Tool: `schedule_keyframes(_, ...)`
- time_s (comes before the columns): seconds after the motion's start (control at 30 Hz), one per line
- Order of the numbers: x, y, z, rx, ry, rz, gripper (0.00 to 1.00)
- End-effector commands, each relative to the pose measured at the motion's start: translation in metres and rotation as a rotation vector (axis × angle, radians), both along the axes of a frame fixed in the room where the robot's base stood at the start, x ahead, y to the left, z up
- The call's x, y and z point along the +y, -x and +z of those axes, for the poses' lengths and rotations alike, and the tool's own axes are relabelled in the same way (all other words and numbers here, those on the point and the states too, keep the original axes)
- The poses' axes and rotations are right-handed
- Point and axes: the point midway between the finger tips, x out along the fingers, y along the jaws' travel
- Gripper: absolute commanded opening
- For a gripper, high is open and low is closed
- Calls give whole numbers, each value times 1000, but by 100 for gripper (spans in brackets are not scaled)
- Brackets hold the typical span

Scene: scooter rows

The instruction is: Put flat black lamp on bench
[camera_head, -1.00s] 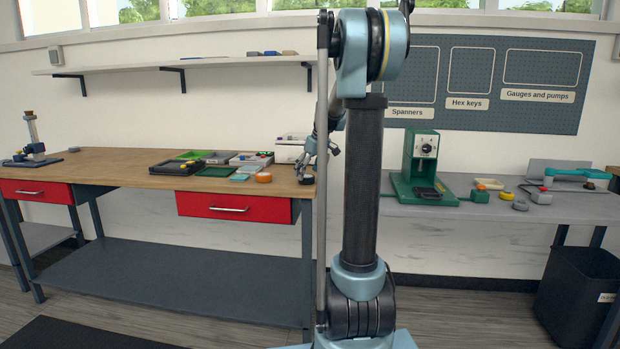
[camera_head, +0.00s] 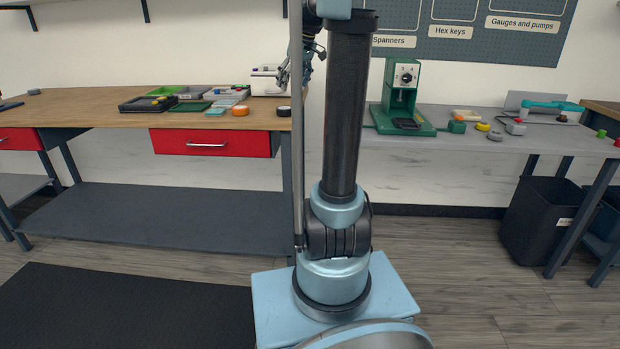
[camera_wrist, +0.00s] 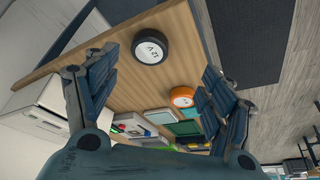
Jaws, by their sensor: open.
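A flat, round black lamp marked "12 V" (camera_wrist: 150,48) lies on the wooden bench (camera_wrist: 125,95) near its edge. In the head view the black lamp (camera_head: 284,111) is at the bench's right end, and the wooden bench top (camera_head: 75,105) stretches left. My gripper (camera_wrist: 160,65) is open and empty above the bench, with the lamp between and beyond its fingertips in the wrist view. In the head view my gripper (camera_head: 283,78) shows small beside my column, above the lamp, and is partly hidden by a thin rod.
An orange round thing (camera_head: 240,111) lies left of the lamp. Behind are a dark tray (camera_head: 148,104), a green tray (camera_head: 190,107) and a white box (camera_head: 268,82). A grey bench (camera_head: 460,142) at right holds a green machine (camera_head: 401,95). A dark bin (camera_head: 537,220) stands below.

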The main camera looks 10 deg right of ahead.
Motion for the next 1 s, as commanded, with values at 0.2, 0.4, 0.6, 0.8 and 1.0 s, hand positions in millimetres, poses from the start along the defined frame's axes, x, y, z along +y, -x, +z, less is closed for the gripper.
schedule_keyframes(0.2,16,79,-28,46,8,-89,76)
schedule_keyframes(0.4,27,153,-65,86,17,-186,76)
schedule_keyframes(0.6,32,224,-110,119,30,-285,76)
schedule_keyframes(0.8,33,290,-163,146,45,-385,76)
schedule_keyframes(1.0,31,345,-219,164,59,-481,76)
